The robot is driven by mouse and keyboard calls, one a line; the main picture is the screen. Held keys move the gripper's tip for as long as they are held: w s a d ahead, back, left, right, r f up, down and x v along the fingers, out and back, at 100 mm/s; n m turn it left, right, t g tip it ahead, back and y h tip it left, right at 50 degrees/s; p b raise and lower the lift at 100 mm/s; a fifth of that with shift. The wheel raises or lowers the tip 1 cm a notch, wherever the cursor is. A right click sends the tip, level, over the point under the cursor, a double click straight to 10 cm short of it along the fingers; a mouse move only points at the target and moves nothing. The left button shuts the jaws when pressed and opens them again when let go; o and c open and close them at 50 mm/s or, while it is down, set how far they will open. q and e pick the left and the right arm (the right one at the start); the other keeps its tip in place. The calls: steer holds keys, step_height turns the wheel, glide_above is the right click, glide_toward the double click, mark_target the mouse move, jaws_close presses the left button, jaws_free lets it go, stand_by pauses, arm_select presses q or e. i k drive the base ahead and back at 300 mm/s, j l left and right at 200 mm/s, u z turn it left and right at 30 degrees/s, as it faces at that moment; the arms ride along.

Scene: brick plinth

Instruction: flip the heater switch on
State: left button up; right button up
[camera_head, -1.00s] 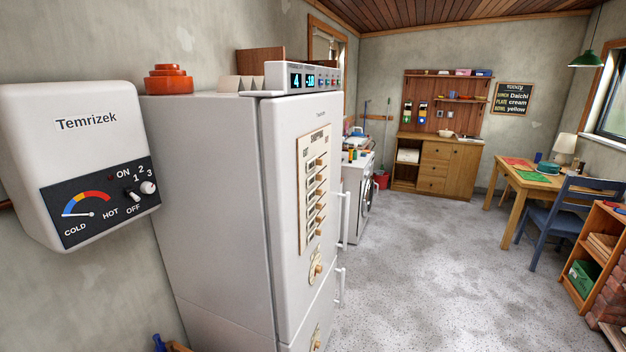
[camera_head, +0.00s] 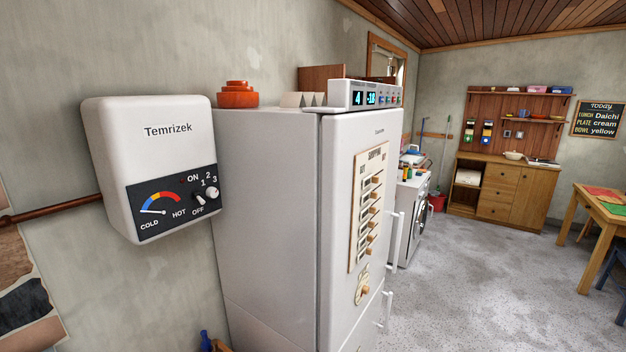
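The white Temrizek heater (camera_head: 152,165) hangs on the wall at the left, beside the fridge. Its dark panel (camera_head: 172,207) carries a gauge (camera_head: 160,201) marked COLD to HOT, with the needle toward the COLD end. A small toggle switch (camera_head: 199,199) sits between the labels ON and OFF; its lever appears tilted toward the OFF side. A round white knob (camera_head: 212,193) with numbers 1 to 3 is just right of it. Neither of my grippers shows in the view.
A tall white fridge (camera_head: 265,210) stands right of the heater, with an orange object (camera_head: 238,95) and a digital display box (camera_head: 365,95) on top. A copper pipe (camera_head: 50,209) runs along the wall. The speckled floor (camera_head: 470,285) at the right is clear.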

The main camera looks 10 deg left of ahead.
mark_target(197, 196)
steer(key=u, duration=1.35)
